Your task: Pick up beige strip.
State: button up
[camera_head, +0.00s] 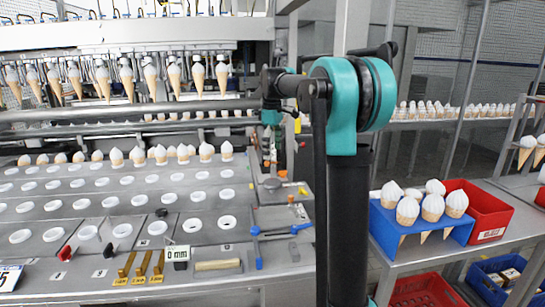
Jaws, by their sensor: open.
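The beige strip (217,265) is a short, pale bar lying flat on the grey machine panel, at the lower middle of the head view. It lies just right of a small display reading "0 mm" (178,253). My gripper (270,160) hangs from the dark and teal wrist of my arm, above and beyond the strip and to its right. It is small in this view and its fingers are hard to make out against the machine. It is apart from the strip, with nothing visible held in it.
Gold-coloured brackets (142,265) stand left of the display. A blue-handled tool (280,231) lies right of the strip. Rows of white-ringed holes and cones (160,154) fill the panel behind. A blue cone holder (408,231) and red bin (483,211) stand at right.

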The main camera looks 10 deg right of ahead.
aim_at(229, 263)
jog(key=k+j, duration=0.3)
jog(key=k, duration=0.15)
jog(key=k+j, duration=0.3)
jog(key=k, duration=0.15)
